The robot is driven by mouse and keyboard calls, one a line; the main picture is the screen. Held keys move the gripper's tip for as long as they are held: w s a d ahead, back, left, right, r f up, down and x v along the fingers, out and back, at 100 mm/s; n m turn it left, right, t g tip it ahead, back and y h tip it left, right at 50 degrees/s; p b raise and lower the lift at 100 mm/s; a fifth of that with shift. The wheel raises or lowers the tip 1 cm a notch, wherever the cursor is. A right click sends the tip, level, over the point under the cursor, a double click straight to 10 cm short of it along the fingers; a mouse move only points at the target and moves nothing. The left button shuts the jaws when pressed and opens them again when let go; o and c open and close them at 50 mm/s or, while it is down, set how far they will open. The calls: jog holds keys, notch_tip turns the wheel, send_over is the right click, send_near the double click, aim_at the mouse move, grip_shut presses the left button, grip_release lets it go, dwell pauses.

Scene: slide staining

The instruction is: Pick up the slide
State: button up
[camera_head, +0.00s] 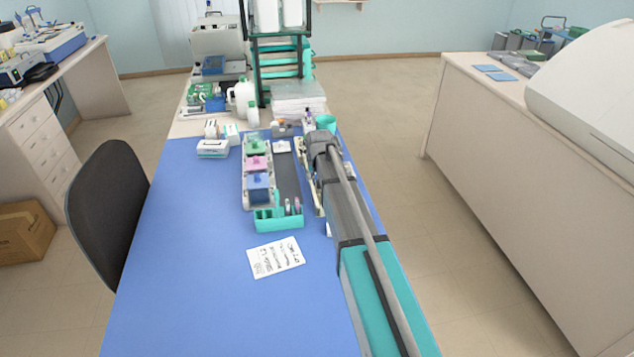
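I cannot make out a slide for certain in the head view; anything that small is unresolved or hidden by my arm. Staining jars with a green (257,147), a pink (258,163) and a blue (259,183) lid stand in a row on the blue mat. A dark narrow strip (287,177) lies just right of them. A teal holder (277,217) with small items in it sits at the near end. My arm reaches forward along the right side of the mat, and my gripper's fingers do not show; they seem hidden by the arm.
A printed card (275,257) lies on the blue mat (210,290), whose near left part is clear. White boxes (213,147) stand left of the jars. Bottles (245,100), a paper stack (298,97) and a tall rack (281,55) stand behind. A black chair (105,205) is at the left.

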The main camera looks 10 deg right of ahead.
grip_shut()
jog(key=shift+r, duration=0.15)
notch_tip(320, 180, up, 10)
jog(key=p, duration=1)
dwell(0.8)
notch_tip(320, 180, up, 3)
jog(key=p, duration=0.3)
jog(key=shift+r, duration=0.1)
dwell(0.5)
